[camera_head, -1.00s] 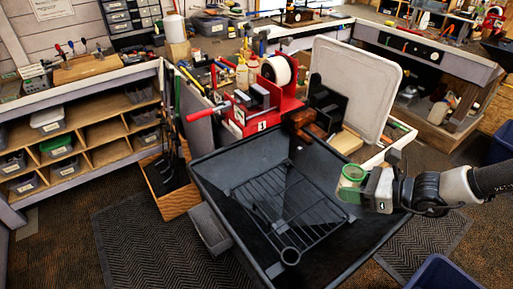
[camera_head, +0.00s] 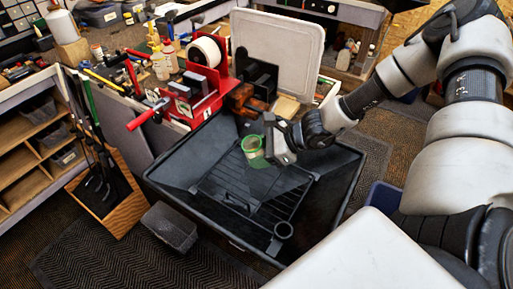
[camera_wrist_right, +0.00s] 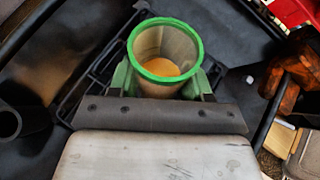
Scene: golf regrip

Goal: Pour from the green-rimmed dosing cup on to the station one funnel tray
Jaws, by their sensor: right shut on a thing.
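My right gripper (camera_head: 268,143) is shut on the green-rimmed dosing cup (camera_head: 252,146). In the right wrist view the cup (camera_wrist_right: 165,62) is clear with a bright green rim, and a little amber liquid (camera_wrist_right: 160,67) lies at its bottom. The cup looks about upright. It is held above the black funnel tray (camera_head: 190,158), over the wire rack (camera_head: 230,190) inside it. A short round tube (camera_head: 283,230) stands at the rack's near end. My left gripper is not in view.
A red vise (camera_head: 205,90) with a white roll stands on the bench behind the tray. A brown clamp block (camera_head: 243,97) sits at the tray's back edge. A wooden box of clubs (camera_head: 118,208) and a small dark bin (camera_head: 170,226) are left of the tray.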

